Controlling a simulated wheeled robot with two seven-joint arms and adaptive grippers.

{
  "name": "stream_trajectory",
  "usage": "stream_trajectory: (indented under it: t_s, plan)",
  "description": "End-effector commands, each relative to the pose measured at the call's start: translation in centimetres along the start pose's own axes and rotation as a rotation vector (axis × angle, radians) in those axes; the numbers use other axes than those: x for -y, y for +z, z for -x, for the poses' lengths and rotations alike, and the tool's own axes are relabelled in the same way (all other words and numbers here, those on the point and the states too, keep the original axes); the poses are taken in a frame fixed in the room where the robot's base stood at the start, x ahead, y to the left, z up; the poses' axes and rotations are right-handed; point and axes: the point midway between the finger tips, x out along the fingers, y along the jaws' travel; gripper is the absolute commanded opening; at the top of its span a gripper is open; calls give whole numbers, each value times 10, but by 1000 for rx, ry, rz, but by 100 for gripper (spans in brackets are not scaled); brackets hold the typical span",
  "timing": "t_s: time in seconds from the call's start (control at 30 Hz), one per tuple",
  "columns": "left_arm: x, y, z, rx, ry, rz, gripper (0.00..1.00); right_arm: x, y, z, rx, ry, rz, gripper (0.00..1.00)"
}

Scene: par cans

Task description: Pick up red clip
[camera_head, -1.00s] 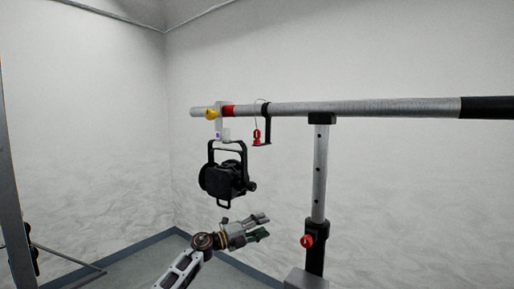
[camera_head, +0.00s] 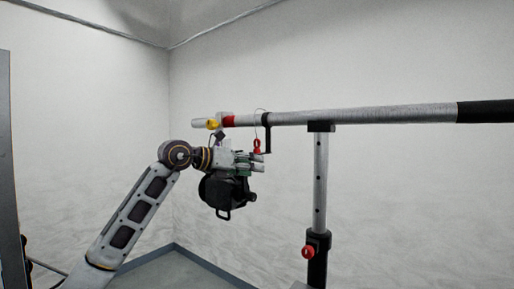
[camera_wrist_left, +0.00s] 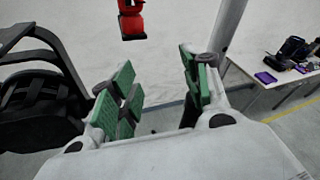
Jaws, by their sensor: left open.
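The red clip (camera_head: 257,146) hangs from a thin cable looped near the left part of the horizontal bar. It also shows at the top of the left wrist view (camera_wrist_left: 131,20), ahead of the fingers and apart from them. My left gripper (camera_head: 262,162) is just below and beside the clip in the head view. In the left wrist view its green-padded fingers (camera_wrist_left: 160,88) are spread with nothing between them. The black par can (camera_head: 226,190) hangs under the bar, partly hidden behind my gripper. My right gripper is not in view.
The grey horizontal bar (camera_head: 370,115) runs above on a vertical stand (camera_head: 320,180) with a red knob (camera_head: 308,252). A black bracket (camera_head: 267,132) hangs right beside the clip. A table (camera_wrist_left: 262,88) with items stands in the right background of the left wrist view.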

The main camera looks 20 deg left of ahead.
Motion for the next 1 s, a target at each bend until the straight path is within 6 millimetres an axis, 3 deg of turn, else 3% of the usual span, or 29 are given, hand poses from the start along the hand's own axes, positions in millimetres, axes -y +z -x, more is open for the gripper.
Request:
stream_trajectory:
  t_s: [0.2,0.4,0.6,1.0]
  plan:
    - [19,38,52,54,159,-170,47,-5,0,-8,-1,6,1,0]
    - [30,59,87,97,268,-257,47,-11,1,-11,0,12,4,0]
    - [32,65,97,111,302,-279,47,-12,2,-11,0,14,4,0]
    - [31,65,93,109,298,-276,47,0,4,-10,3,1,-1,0]
